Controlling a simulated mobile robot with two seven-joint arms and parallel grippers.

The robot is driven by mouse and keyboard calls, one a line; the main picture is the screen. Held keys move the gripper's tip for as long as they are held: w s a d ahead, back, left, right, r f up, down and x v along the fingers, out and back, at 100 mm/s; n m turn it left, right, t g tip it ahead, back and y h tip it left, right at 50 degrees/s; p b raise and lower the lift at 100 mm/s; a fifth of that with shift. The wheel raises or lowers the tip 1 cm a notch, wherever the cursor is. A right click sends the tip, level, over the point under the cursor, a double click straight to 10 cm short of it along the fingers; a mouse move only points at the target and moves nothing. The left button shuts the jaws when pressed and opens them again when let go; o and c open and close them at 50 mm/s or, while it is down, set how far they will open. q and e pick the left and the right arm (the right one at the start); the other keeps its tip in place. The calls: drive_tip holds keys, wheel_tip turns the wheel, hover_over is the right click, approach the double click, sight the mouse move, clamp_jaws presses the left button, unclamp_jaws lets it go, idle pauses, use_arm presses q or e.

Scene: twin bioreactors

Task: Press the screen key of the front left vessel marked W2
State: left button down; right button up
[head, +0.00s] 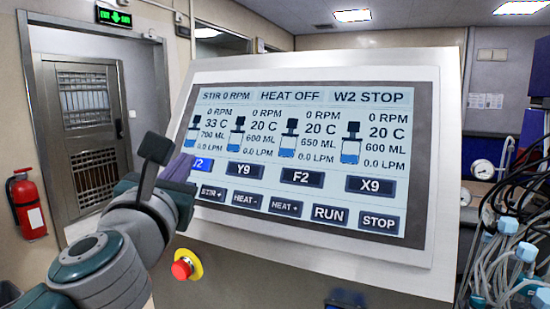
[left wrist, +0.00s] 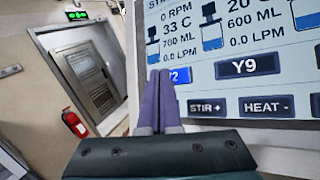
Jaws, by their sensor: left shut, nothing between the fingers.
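The control screen (head: 310,150) stands in front of me and shows several vessel readouts above a row of name keys. The leftmost name key (head: 201,164) is lit bright blue; its label is partly hidden by my left gripper and ends in 2. The same key also shows in the left wrist view (left wrist: 181,76), partly covered by the fingers. The header's right field reads W2 STOP. My left gripper (head: 182,166) is shut and empty, its purple fingertips at the lit key's left edge. I cannot tell whether they touch the glass. My right gripper is out of view.
Keys Y9 (head: 245,171), F2 (head: 301,178) and X9 (head: 376,185) lie to the right, with STIR, HEAT, RUN and STOP keys below. A red emergency button (head: 181,269) sits below the screen. Cables and tubing (head: 505,255) crowd the right side.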

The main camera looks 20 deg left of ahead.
use_arm(q)
drive_tip(key=shift+s+r, duration=0.25)
drive_tip(key=shift+s, duration=0.15)
drive_tip(key=shift+r, duration=0.1)
drive_tip(key=s+p, duration=0.1)
drive_tip(key=s+r+p, duration=0.1)
drive_tip(key=s, duration=0.1)
drive_tip(key=s+r+p, duration=0.1)
drive_tip(key=shift+s+a+r+p, duration=0.15)
drive_tip(key=shift+a+r+p, duration=0.05)
drive_tip(key=shift+p, duration=0.1)
idle(0.6)
